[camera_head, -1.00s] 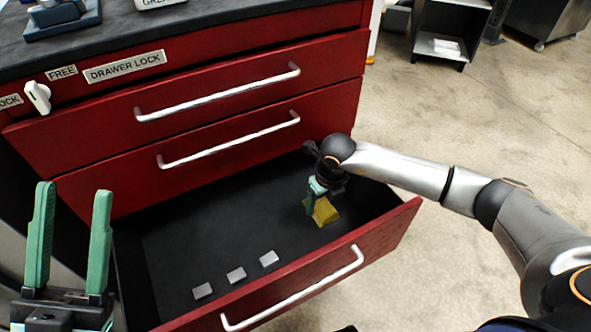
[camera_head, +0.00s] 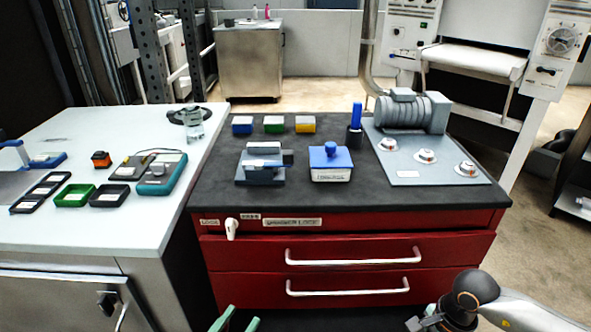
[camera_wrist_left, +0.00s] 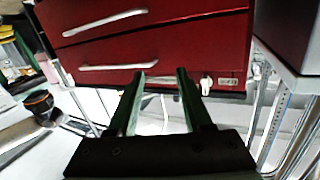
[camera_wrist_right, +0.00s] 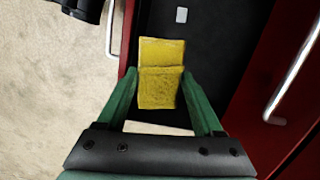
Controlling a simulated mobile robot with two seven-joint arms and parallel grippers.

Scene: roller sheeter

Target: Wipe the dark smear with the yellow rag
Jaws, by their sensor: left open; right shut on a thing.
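My right gripper (camera_wrist_right: 160,76) is shut on the yellow rag (camera_wrist_right: 160,95) in the right wrist view, above or at the dark open drawer (camera_wrist_right: 205,60). The rag is hidden in the head view, where only part of my right arm shows at the bottom right. My left gripper (camera_head: 237,321) is open and empty at the bottom edge of the head view, in front of the red cabinet. It also shows in the left wrist view (camera_wrist_left: 160,78), with nothing between its fingers. I cannot make out the dark smear in any view.
The cabinet's black top (camera_head: 340,200) holds a motor on a plate (camera_head: 410,112), a blue-lidded box (camera_head: 330,165), a vise-like block (camera_head: 263,165) and small coloured bins. A white table (camera_head: 60,225) with trays and a meter stands at left. Pale floor lies at right.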

